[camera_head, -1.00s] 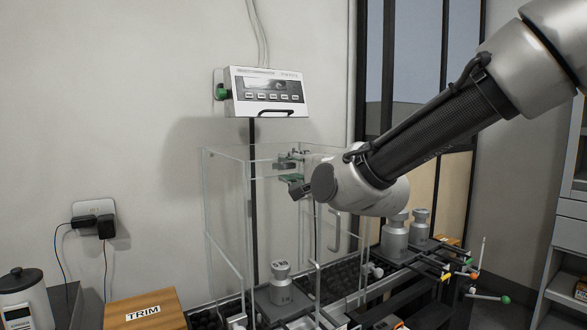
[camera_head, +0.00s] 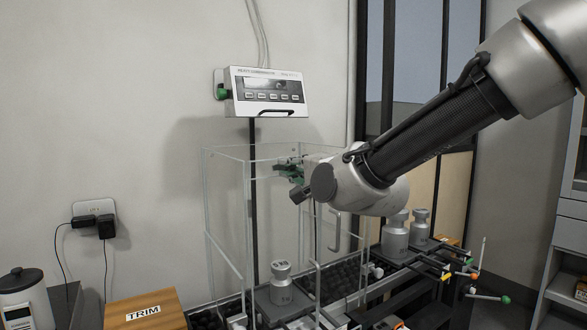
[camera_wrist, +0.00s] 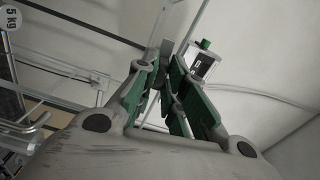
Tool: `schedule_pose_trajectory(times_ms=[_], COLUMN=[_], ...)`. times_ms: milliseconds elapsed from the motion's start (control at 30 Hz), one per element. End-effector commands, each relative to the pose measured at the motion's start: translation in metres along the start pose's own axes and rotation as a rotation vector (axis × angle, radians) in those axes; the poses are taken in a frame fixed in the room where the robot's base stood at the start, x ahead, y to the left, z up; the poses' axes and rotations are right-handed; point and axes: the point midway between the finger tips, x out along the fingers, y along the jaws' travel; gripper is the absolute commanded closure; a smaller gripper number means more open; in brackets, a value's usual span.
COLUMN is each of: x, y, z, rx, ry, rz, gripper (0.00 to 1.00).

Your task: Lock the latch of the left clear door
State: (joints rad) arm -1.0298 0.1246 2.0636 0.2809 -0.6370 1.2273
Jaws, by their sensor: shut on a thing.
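The clear draft-shield enclosure with its clear door panels (camera_head: 228,225) stands below the wall display. My gripper (camera_head: 290,168), with green finger pads, is at the enclosure's upper edge. In the wrist view, my gripper (camera_wrist: 166,78) is closed around a small grey metal piece (camera_wrist: 165,50), which appears to be the latch. Only its end shows past the fingertips. The fingers hide the rest, and I cannot tell whether it is locked.
A display box (camera_head: 268,92) hangs on the wall just above. A metal weight (camera_head: 281,285) stands low in the enclosure. More weights (camera_head: 395,237) stand to the right. A wooden TRIM box (camera_head: 146,308) is at the lower left.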

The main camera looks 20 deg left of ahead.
Motion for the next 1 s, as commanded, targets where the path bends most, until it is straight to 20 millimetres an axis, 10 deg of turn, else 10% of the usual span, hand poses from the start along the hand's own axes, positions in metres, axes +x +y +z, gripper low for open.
schedule_pose_trajectory(times_ms=[1000], x=[-0.0002], y=[0.0017], z=[0.0002], rx=[-0.933], ry=[-0.002], rz=[0.003], gripper=[1.0])
